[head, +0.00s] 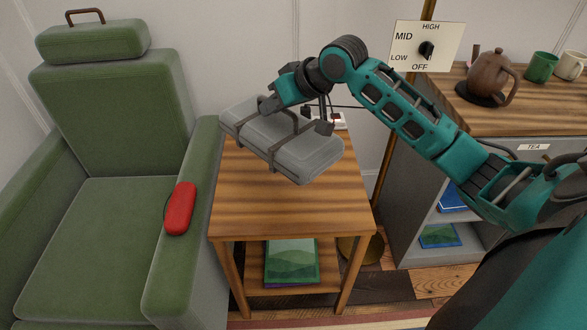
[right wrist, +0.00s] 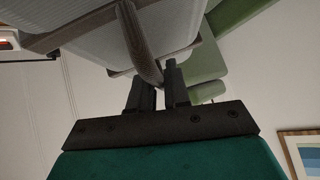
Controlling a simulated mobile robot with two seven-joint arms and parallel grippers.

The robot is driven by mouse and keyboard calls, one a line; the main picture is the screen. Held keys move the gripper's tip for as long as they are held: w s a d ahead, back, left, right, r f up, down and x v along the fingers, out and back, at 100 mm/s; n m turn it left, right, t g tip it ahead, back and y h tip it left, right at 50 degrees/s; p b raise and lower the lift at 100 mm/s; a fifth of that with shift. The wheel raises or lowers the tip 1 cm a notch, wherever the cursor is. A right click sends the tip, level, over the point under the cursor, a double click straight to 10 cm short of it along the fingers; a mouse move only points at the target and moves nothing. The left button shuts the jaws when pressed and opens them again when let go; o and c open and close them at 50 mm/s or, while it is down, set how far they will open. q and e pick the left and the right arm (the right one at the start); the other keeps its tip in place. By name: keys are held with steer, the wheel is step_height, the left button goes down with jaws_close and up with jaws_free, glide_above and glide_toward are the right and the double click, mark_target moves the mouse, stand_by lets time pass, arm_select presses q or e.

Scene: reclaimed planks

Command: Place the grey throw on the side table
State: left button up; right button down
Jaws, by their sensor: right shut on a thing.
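The grey throw (head: 283,142) is a folded bundle with brown straps and a strap handle. It is over the back part of the wooden side table (head: 290,205), tilted in the head view; I cannot tell whether it touches the top. My right gripper (head: 296,112) is at the throw's handle, shut on it. In the right wrist view the fingers (right wrist: 160,88) close around the brown strap handle (right wrist: 141,45), with the grey throw (right wrist: 175,28) beyond. The throw hides part of the table's back. My left gripper is not in view.
A green armchair (head: 110,220) with a red case (head: 179,208) on its arm stands left of the table. A small white item (head: 338,121) is at the table's back edge. A shelf unit (head: 520,115) with a teapot (head: 487,77) and mugs stands right. The table's front is clear.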

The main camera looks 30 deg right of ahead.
steer(key=shift+n, duration=0.3)
steer(key=w+d+r, duration=0.1)
steer(key=d+r, duration=0.1)
steer(key=d, duration=0.1)
steer(key=w+d+r, duration=0.1)
steer(key=r, duration=0.1)
steer(key=shift+w+d+p, duration=0.2)
steer(key=shift+w+p, duration=0.1)
steer(key=shift+w, duration=0.05)
steer(key=shift+d+f, duration=0.15)
steer(key=shift+f, duration=0.15)
step_height(320, 180, down, 14)
steer(key=b, duration=0.3)
steer(key=shift+r+b, duration=0.15)
steer(key=shift+b, duration=0.25)
step_height(320, 180, down, 6)
steer(key=shift+w+r+b, duration=0.1)
steer(key=shift+r+b, duration=0.1)
steer(key=shift+b, duration=0.6)
steer(key=c, duration=1.1)
jaws_free()
steer(key=p+v, duration=0.3)
steer(key=v, duration=0.9)
steer(key=shift+d, duration=0.2)
